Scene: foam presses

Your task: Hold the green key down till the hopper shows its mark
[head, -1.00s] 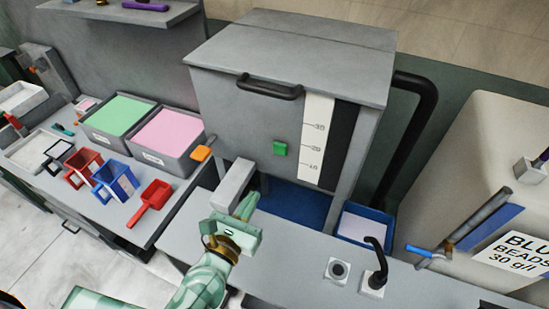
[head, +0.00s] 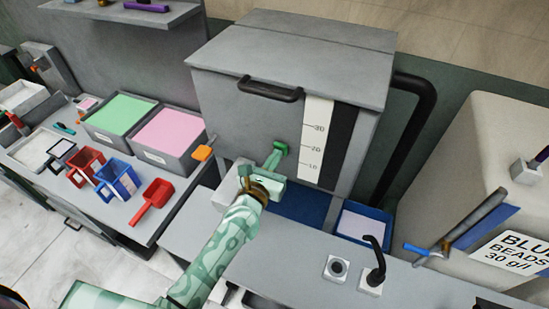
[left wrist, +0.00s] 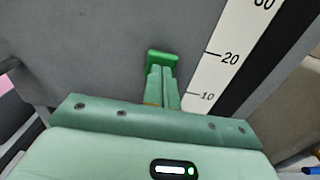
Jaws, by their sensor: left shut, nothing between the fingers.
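The grey hopper (head: 230,110) stands at the centre of the head view, with a white scale strip (head: 316,140) marked 10, 20 and 30 beside a dark window (head: 341,145). The green key (head: 281,148) is on its front, left of the scale. It also shows in the left wrist view (left wrist: 163,56). My left gripper (head: 275,160) is shut and empty, its fingertips at the key's face. The fingertips (left wrist: 163,72) overlap the key's lower part in the wrist view; I cannot tell if it is pressed in. My right gripper is not in view.
An orange handle or key (head: 202,153) sits left of the hopper. Green and pink bead trays (head: 190,150), scoops and cups stand on the left bench. A blue tray (head: 366,212) lies below right. A black lever (head: 376,262) stands on the front bench.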

